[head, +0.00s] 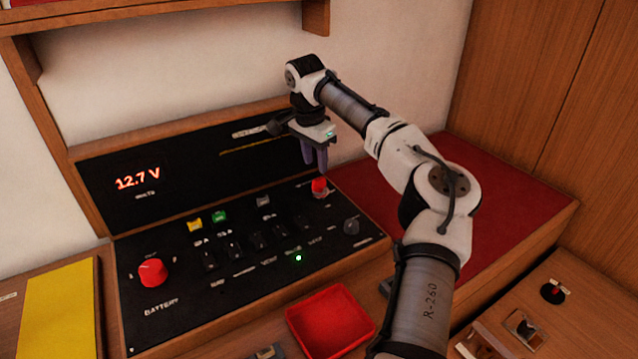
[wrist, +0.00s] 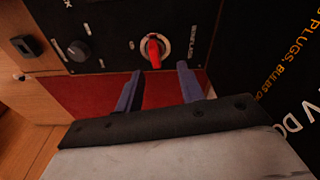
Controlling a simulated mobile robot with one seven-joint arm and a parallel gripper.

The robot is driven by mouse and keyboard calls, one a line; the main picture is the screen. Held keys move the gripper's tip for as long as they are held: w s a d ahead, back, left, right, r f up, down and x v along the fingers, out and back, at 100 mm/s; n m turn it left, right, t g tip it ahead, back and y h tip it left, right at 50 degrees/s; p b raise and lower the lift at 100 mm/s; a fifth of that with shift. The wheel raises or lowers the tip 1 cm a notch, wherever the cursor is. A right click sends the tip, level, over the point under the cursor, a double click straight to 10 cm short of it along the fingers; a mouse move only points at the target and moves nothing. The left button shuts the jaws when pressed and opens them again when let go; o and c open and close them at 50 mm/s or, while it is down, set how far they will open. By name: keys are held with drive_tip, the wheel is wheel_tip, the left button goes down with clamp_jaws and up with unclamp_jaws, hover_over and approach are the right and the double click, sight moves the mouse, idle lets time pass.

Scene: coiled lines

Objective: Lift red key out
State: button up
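The red key (head: 319,186) sits in a round pale socket at the right end of the black switch panel (head: 330,262). In the wrist view the red key (wrist: 154,50) stands in its ring, beside lettering. My gripper (head: 315,168) hangs fingers down just above the key in the head view. In the wrist view my gripper (wrist: 160,72) has its two blue-grey fingers apart with nothing between them. The key lies beyond the fingertips, roughly in line with the gap. No contact shows.
A red battery knob (head: 152,272) is on the panel's left, with several switches between. A shallow red tray (head: 330,320) lies in front. A red cushion (head: 500,190) fills the right side. A yellow folder-like sheet (head: 58,310) lies at left. A sloped board with a voltage display stands behind.

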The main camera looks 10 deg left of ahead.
sight(318, 179)
drive_tip(key=shift+d+f+p, duration=0.2)
drive_tip(key=shift+f+p, duration=0.4)
drive_tip(key=shift+f, duration=0.7)
drive_tip(key=shift+d+f+p, duration=0.2)
drive_tip(key=shift+f+p, duration=0.35)
drive_tip(key=shift+f, duration=0.75)
clamp_jaws()
